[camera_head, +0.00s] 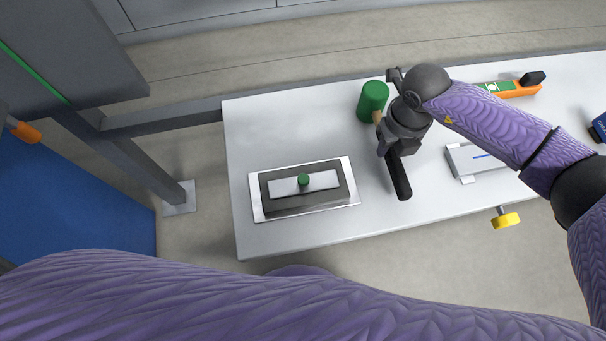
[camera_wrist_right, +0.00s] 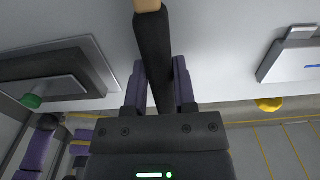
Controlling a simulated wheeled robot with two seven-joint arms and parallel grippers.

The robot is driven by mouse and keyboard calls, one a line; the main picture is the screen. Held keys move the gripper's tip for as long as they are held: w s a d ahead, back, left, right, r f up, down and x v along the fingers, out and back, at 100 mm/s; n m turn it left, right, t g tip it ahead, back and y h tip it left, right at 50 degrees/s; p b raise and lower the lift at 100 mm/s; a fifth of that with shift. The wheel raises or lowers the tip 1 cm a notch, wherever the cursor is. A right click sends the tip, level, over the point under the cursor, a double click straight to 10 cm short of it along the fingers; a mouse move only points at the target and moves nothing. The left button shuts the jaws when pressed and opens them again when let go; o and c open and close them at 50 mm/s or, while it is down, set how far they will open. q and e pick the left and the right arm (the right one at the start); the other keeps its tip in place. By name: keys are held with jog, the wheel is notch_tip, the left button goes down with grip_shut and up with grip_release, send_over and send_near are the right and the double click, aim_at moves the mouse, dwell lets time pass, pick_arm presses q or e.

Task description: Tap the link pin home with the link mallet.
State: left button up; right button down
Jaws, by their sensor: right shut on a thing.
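The link mallet has a green head (camera_head: 373,100), a short wooden neck and a black grip (camera_head: 400,178). My right gripper (camera_head: 391,148) is shut on the handle, with the head at the far side and the grip's end toward me. In the right wrist view the black handle (camera_wrist_right: 153,50) runs between the fingers (camera_wrist_right: 158,85). The green link pin (camera_head: 303,180) stands up from a light bar on a dark block (camera_head: 290,201), left of the mallet and apart from it. The pin also shows in the wrist view (camera_wrist_right: 32,101).
The block sits on a pale plate (camera_head: 257,212) on the white table (camera_head: 300,130). A grey box (camera_head: 470,163), an orange-and-green tool (camera_head: 510,89) and a blue item (camera_head: 599,127) are to the right. A yellow knob (camera_head: 505,221) is at the front edge. Table between block and mallet is clear.

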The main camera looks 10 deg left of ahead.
dwell(0.4)
jog(key=shift+r+p, duration=1.05)
jog(key=shift+r, duration=0.25)
jog(key=shift+r+p, duration=1.05)
jog(key=shift+r, duration=0.25)
jog(key=shift+f, duration=0.1)
